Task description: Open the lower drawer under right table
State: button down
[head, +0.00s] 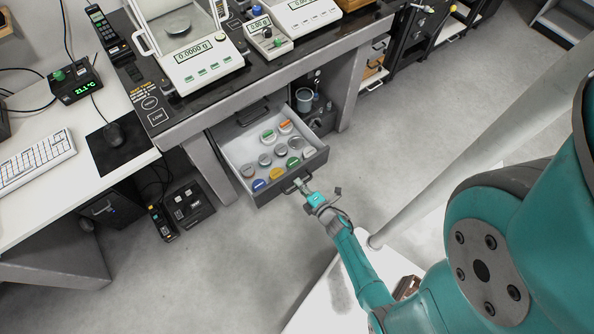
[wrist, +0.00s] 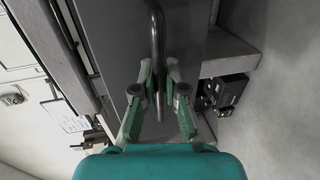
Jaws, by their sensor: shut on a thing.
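The lower drawer (head: 312,161) under the table with the balances is pulled out in the head view. Several round tins and coloured lids lie inside it. My gripper (head: 301,187) is at the drawer's front, at its handle. In the wrist view, the grey drawer front (wrist: 190,40) fills the middle, and the dark bar handle (wrist: 157,45) runs between the fingers of my gripper (wrist: 158,92). The fingers are shut on the handle.
The right table (head: 270,75) carries a balance (head: 200,62) and smaller instruments. A dark box (head: 188,205) stands on the floor left of the drawer. A grey table leg (head: 350,90) is to its right. The floor in front is largely clear.

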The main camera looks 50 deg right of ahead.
jog(key=shift+s+f, duration=0.1)
jog(key=c, duration=1.2)
grip_release()
jog(key=v, duration=0.7)
jog(key=shift+s, duration=0.2)
jog(key=shift+a, duration=0.15)
jog(key=s+a+r+m+y, duration=0.1)
jog(key=s+a+r+m, duration=0.4)
jog(key=r, duration=0.7)
jog(key=s+a+r+m+y, duration=0.1)
jog(key=s+a+r+m, duration=0.4)
jog(key=r, duration=0.7)
jog(key=s+a+r+m+y, duration=0.2)
jog(key=s+a+r+m, duration=0.2)
jog(key=r, duration=0.8)
jog(key=s+a, duration=0.2)
jog(key=shift+s+a+r+m, duration=0.3)
jog(key=shift+s+a+m, duration=0.05)
jog(key=shift+m, duration=0.05)
